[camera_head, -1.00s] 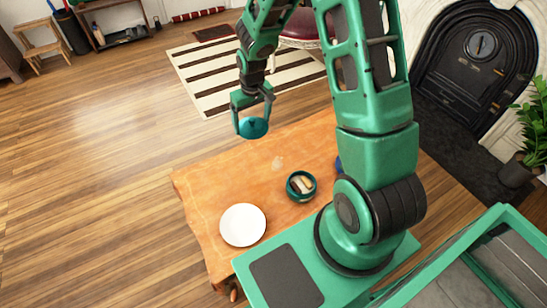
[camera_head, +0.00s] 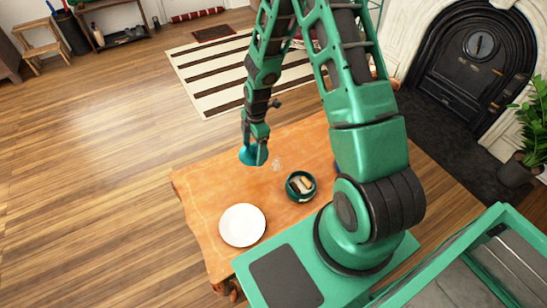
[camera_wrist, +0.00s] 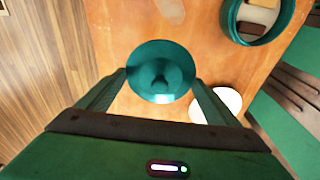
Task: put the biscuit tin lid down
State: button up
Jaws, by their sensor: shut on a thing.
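The biscuit tin lid is a round, glossy teal disc (camera_wrist: 160,72), seen between my fingers in the wrist view. In the head view the lid (camera_head: 247,155) is partly hidden behind my gripper (camera_head: 255,152). My gripper (camera_wrist: 160,88) is shut on the lid and holds it over the left far part of the wooden table (camera_head: 205,185). I cannot tell how high it is above the table. The open teal biscuit tin (camera_head: 301,187) stands to the right and nearer, with biscuits inside. It also shows at the top right of the wrist view (camera_wrist: 284,30).
A white plate (camera_head: 242,225) lies on the table's near left part. Bare tabletop lies between the plate, the tin and the lid. A blue thing at the right is mostly hidden by my arm. A striped rug (camera_head: 205,80) lies on the floor beyond.

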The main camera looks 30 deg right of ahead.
jog(key=shift+d+f, duration=0.15)
jog(key=shift+f, duration=0.05)
jog(key=w+d+f, duration=0.1)
jog(key=d+f, duration=0.1)
jog(key=d, duration=0.1)
jog(key=w+d+f, duration=0.1)
jog(key=d+f, duration=0.1)
jog(key=d, duration=0.2)
jog(key=w+d+f, duration=0.1)
jog(key=d+f, duration=0.1)
jog(key=d, duration=0.1)
jog(key=shift+w+d+f, duration=0.15)
jog(key=shift+d+f, duration=0.25)
jog(key=shift+f, duration=2)
